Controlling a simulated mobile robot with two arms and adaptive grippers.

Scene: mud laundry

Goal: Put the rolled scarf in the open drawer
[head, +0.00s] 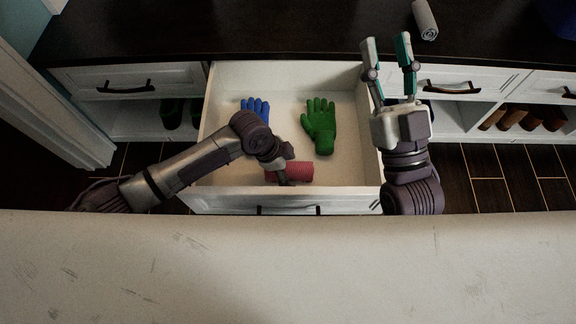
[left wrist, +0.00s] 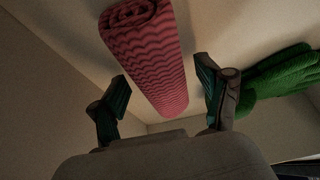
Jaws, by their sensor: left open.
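The open drawer (head: 346,173) is pulled out below the dark counter. A red rolled scarf (head: 295,170) with a wavy pattern lies inside it near the front wall. In the left wrist view the scarf (left wrist: 148,55) appears beyond and between my open left fingers (left wrist: 163,82), with no grip on it. In the head view my left gripper (head: 284,176) reaches down into the drawer at the scarf's left part, partly hiding it. My right gripper (head: 390,52) is open and empty, above the counter's front edge right of the drawer.
A blue glove (head: 256,107) and a green glove (head: 320,125) lie farther back in the drawer. A grey roll (head: 425,19) lies on the counter (head: 240,30). Shoes (head: 525,119) stand on a shelf at right. The drawer's right floor is clear.

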